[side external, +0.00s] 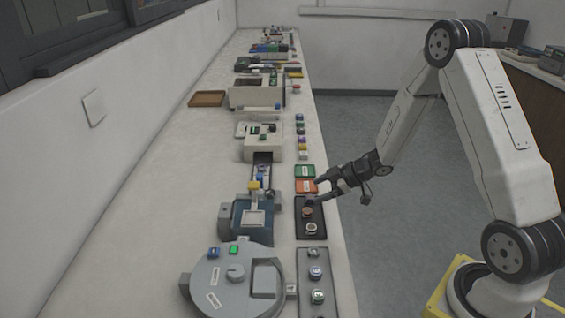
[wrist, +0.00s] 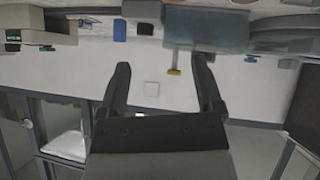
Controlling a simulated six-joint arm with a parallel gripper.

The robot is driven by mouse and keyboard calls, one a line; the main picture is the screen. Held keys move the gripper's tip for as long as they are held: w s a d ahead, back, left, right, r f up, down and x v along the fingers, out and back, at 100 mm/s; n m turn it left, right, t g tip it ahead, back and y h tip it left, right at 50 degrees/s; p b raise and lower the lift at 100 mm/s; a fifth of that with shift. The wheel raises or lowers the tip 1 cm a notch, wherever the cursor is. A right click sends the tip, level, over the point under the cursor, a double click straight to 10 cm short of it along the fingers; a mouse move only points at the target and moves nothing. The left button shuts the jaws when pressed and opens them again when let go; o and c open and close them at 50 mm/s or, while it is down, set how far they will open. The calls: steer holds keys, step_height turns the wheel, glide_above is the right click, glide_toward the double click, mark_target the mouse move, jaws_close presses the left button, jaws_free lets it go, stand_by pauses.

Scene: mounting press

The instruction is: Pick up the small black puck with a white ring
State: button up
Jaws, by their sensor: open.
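A small dark puck with a pale ring (side external: 311,228) lies at the near end of a narrow black tray (side external: 319,211) on the bench, in the side external view. A brownish round piece (side external: 306,212) lies just beyond it in the same tray. My gripper (side external: 314,188) is over the far end of this tray, beyond the ringed puck and apart from it. The wrist view shows my gripper (wrist: 160,62) with its two fingers wide apart and nothing between them. The puck does not show in the wrist view.
A grey tray (side external: 327,299) with several round pieces lies nearer. Green (side external: 304,171) and orange (side external: 305,186) labelled blocks lie just beyond the black tray. A blue-grey press (side external: 252,217) and a round grey machine (side external: 232,283) stand left.

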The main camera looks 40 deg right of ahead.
mark_target(313, 226)
steer(key=s+f+n+y, duration=0.1)
steer(key=s+f+n+g+y, duration=0.1)
steer(key=s+y, duration=0.1)
steer(key=s+f+g+y, duration=0.1)
steer(key=s+f+y, duration=0.1)
steer(key=shift+s+d+n, duration=0.2)
steer(key=shift+s+n, duration=0.05)
steer(key=shift+n, duration=0.15)
steer(key=shift+s+f+y, duration=0.15)
steer(key=shift+s+y, duration=0.45)
steer(key=shift+x, duration=3.95)
steer(key=shift+f, duration=0.2)
jaws_close()
